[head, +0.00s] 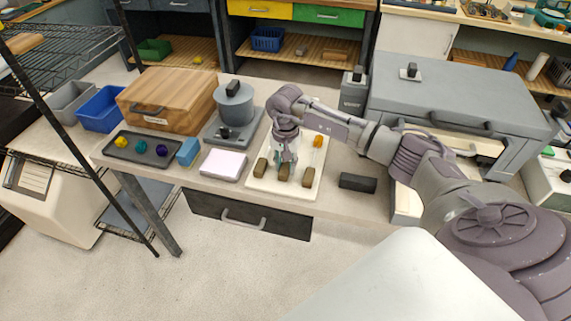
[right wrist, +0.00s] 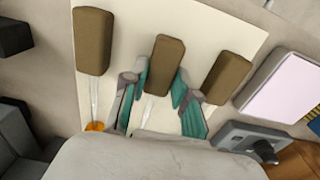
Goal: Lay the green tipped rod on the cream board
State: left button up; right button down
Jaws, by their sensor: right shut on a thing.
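The cream board (head: 296,192) lies on the worktop; it also shows in the right wrist view (right wrist: 122,40). Three clear rods with brown block ends are over it, side by side. One rod (head: 308,178) has an orange tip (head: 318,141), also seen in the right wrist view (right wrist: 94,126). My right gripper (head: 284,160) is over the board, its teal fingers shut on the middle rod (right wrist: 164,60). The third rod (head: 260,168) lies to its left in the head view. The tips of these two are hidden, so I see no green tip. I cannot tell whether the held rod touches the board.
A pale pink-white pad (head: 223,164) and a grey scale with a pot (head: 235,103) stand left of the board. A dark block (head: 357,183) lies to its right. A dark tray (head: 139,149) with coloured pieces, a blue box (head: 188,152) and a wooden case (head: 170,100) are further left.

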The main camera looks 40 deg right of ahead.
dwell(0.3)
jog(key=c, duration=0.8)
grip_release()
